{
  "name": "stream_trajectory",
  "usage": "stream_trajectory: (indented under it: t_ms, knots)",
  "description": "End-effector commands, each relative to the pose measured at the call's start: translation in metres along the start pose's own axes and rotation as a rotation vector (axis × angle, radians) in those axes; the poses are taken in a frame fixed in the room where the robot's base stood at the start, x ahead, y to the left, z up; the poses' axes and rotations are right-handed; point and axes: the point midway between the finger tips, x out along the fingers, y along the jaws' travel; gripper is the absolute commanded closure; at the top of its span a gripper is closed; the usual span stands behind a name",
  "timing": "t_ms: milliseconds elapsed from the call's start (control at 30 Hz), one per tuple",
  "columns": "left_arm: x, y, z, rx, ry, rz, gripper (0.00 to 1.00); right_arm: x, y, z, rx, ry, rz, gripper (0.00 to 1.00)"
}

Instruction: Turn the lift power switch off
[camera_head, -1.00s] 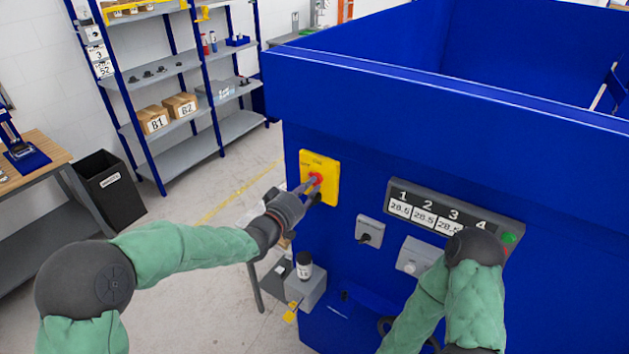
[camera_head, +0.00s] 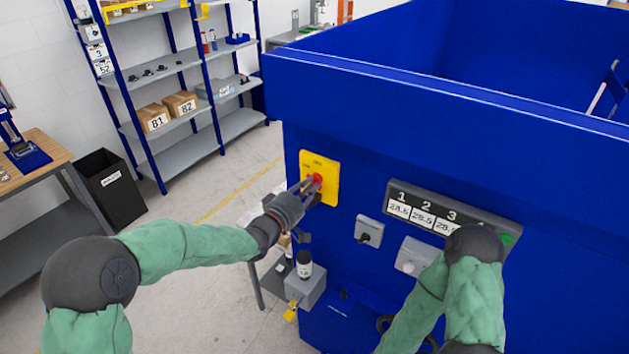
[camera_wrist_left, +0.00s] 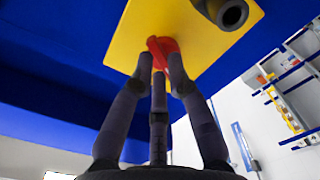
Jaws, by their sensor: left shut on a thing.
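The lift power switch is a red rotary handle (camera_head: 317,179) on a yellow plate (camera_head: 325,166), fixed to the blue machine's front face. In the left wrist view, the red handle (camera_wrist_left: 162,50) sits on the yellow plate (camera_wrist_left: 135,30). My left gripper (camera_head: 311,187) is at the handle, its fingers closed around it; the fingertips also show in the left wrist view (camera_wrist_left: 160,68). The handle's exact angle is partly hidden by the fingers.
A numbered display panel (camera_head: 440,215), a small grey switch box (camera_head: 369,231) and another grey box (camera_head: 416,257) are right of the plate. A bracket with a dark bottle (camera_head: 304,265) is below. Shelves (camera_head: 185,150) and a black bin (camera_head: 110,190) stand left, with open floor between.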

Motion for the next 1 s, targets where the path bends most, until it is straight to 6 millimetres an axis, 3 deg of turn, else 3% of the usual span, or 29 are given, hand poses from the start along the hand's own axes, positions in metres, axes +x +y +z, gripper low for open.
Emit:
stream_trajectory:
  t_ms: [33,267,700,1000]
  knots:
    - [0.0,0.005,-0.012,0.002,0.023,0.01,1.0,0.0,0.0,0.0,0.0,0.0,0.0,0.6]
    - [0.0,0.005,-0.013,-0.022,0.024,0.011,1.0,-0.001,0.0,0.0,0.0,0.0,0.0,0.6]
    - [0.0,0.006,-0.015,-0.474,0.021,0.015,1.0,-0.016,-0.006,0.001,0.0,0.0,0.0,0.6]
    - [0.001,0.005,-0.015,-0.521,0.021,0.017,1.0,-0.016,-0.006,0.001,0.0,0.0,0.0,0.6]
